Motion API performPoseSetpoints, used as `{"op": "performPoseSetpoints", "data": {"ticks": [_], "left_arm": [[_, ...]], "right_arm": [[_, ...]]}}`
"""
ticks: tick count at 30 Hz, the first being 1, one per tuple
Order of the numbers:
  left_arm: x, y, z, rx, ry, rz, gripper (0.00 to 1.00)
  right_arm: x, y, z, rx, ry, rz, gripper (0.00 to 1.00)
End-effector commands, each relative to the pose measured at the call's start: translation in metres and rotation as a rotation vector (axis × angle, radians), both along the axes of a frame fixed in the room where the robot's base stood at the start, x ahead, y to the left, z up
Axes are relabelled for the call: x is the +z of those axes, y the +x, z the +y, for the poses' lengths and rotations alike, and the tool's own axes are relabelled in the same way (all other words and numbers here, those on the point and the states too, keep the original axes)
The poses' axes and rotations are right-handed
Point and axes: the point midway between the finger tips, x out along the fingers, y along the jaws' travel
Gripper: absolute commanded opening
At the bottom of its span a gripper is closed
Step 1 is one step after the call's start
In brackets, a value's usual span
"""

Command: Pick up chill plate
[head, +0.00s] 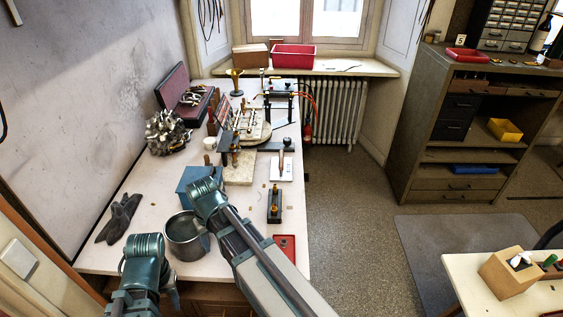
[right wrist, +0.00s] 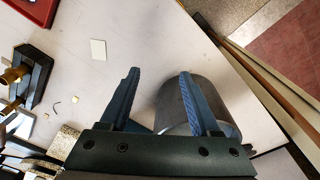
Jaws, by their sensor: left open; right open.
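A small, thin, pale rectangular plate (right wrist: 98,49) lies flat on the bench in the right wrist view. It may be the chill plate, but I cannot tell for sure. In the head view my right arm seems to cover its place. My right gripper (right wrist: 158,72) is open and empty, with its two blue-grey fingers apart above the bench, and the plate lies beyond the left fingertip. In the head view the right fingers are hidden under my wrist. My left gripper (head: 170,290) is at the near left of the bench, open, its fingers mostly hidden.
A metal pot (head: 182,240) stands close to both arms and shows behind the right finger (right wrist: 172,105). A red tray (head: 284,243) lies near the bench's right edge, with a black block with brass knobs (head: 274,204) beyond it. A dark glove (head: 118,218) lies left.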

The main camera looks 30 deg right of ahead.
Motion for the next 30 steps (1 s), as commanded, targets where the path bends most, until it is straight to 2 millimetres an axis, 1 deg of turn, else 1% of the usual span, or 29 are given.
{"op": "performPoseSetpoints", "data": {"ticks": [1,2,3,5,6,8,9,10,11,12,15,18,21,26,30], "left_arm": [[0.016,0.0,0.0,0.0,0.0,0.0,0.5],[0.02,0.0,0.0,0.0,0.0,0.0,0.5],[0.025,0.0,0.0,0.0,0.0,0.0,0.5],[0.034,0.0,0.0,0.0,0.0,0.0,0.5],[0.04,0.0,0.0,0.0,0.0,0.0,0.5],[0.048,0.0,0.0,-0.001,0.0,0.0,0.5],[0.052,0.0,0.0,-0.001,0.0,0.0,0.5],[0.056,0.0,0.0,-0.001,0.0,0.0,0.5],[0.058,0.0,0.0,-0.001,0.0,0.0,0.5],[0.062,0.0,0.0,-0.001,0.0,0.0,0.5],[0.068,0.0,0.0,-0.001,0.0,0.0,0.5],[0.071,0.0,0.0,-0.001,0.0,0.0,0.5],[0.072,0.0,0.0,-0.001,0.0,0.0,0.5],[0.071,0.0,0.0,-0.001,0.0,0.0,0.5],[0.064,0.0,0.0,-0.001,0.0,0.0,0.5]], "right_arm": [[0.016,0.041,-0.028,-0.073,0.021,-0.03,0.63],[0.021,0.058,-0.044,-0.11,0.032,-0.05,0.63],[0.027,0.079,-0.067,-0.161,0.048,-0.077,0.63],[0.037,0.11,-0.107,-0.239,0.068,-0.118,0.63],[0.045,0.13,-0.135,-0.292,0.082,-0.148,0.63],[0.055,0.155,-0.181,-0.368,0.098,-0.19,0.63],[0.061,0.168,-0.21,-0.415,0.107,-0.219,0.63],[0.066,0.176,-0.231,-0.448,0.113,-0.238,0.63],[0.07,0.183,-0.251,-0.479,0.119,-0.256,0.63],[0.075,0.191,-0.276,-0.516,0.123,-0.279,0.63],[0.084,0.202,-0.327,-0.589,0.132,-0.325,0.63],[0.09,0.206,-0.36,-0.634,0.136,-0.354,0.63],[0.092,0.208,-0.375,-0.656,0.139,-0.368,0.63],[0.091,0.207,-0.378,-0.661,0.139,-0.372,0.63],[0.084,0.21,-0.378,-0.66,0.139,-0.371,0.63]]}}
